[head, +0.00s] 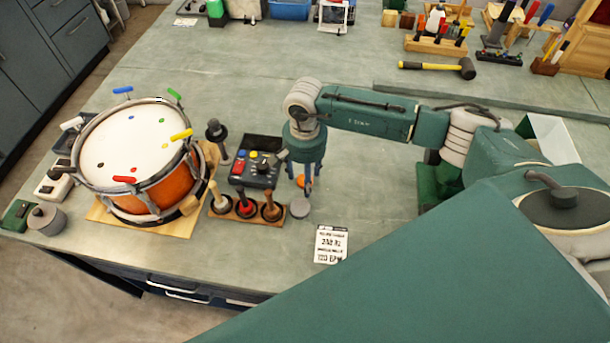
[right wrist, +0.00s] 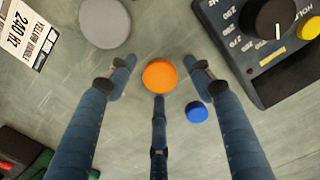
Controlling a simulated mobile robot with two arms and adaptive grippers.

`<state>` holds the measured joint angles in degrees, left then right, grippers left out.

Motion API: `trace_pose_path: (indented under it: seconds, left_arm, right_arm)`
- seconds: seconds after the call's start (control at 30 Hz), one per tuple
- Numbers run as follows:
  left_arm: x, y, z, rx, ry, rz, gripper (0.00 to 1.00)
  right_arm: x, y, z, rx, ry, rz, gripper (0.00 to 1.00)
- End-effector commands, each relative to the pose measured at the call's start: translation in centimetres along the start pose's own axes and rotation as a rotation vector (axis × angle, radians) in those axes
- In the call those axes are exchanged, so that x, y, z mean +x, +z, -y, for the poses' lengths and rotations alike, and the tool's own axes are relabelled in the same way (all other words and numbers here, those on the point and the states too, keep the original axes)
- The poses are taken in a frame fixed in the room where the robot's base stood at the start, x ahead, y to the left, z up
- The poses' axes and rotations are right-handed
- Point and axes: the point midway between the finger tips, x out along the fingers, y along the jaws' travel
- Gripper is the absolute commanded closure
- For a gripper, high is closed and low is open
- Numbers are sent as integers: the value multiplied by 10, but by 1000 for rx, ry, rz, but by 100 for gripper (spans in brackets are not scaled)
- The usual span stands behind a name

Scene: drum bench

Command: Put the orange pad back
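The orange pad (right wrist: 160,75) is a small round disc on the bench top, and it also shows in the head view (head: 300,180) below my right gripper. My right gripper (right wrist: 163,76) points down with blue fingers spread; in the head view (head: 304,182) it is over the bench right of the black control box. Two fingertips flank the pad and the third lies below it in the wrist picture, with visible gaps. A blue disc (right wrist: 197,112) lies beside the fingers, and a grey disc (right wrist: 105,22) lies farther off. My left gripper is not in view.
A drum (head: 135,150) with coloured clips stands at left. The black control box (head: 257,160) and a wooden rack of mallets (head: 245,208) are close to my right gripper. A printed card (head: 331,244) lies near the front edge. The bench behind the arm is largely clear.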

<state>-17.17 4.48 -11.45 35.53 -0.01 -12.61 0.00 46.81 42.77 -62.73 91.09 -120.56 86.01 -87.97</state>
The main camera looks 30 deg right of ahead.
Motion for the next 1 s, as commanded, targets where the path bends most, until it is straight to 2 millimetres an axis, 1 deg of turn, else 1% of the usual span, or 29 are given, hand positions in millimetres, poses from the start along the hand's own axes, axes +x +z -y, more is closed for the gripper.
trace_pose_path:
  seconds: [0.13,0.2,0.27,0.37,0.6,0.7,0.8,0.9,1.0]
  left_arm:
    - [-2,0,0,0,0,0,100]
    - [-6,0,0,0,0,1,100]
    - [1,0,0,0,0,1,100]
    - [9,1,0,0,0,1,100]
    - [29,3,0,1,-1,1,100]
    - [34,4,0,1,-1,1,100]
    - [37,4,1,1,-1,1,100]
    - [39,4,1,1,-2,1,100]
    - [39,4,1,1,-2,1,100]
  right_arm:
    - [-2,0,0,0,0,0,48]
    - [-6,0,0,0,0,0,48]
    - [-9,-1,1,0,-2,-2,48]
    - [-26,-2,1,-2,-4,-4,48]
    - [-79,-1,1,-1,-5,-4,48]
    - [-97,-1,1,-1,-4,-3,48]
    - [-111,-1,1,0,-2,-2,48]
    - [-119,0,0,0,-2,-1,48]
    - [-123,0,0,0,0,0,48]
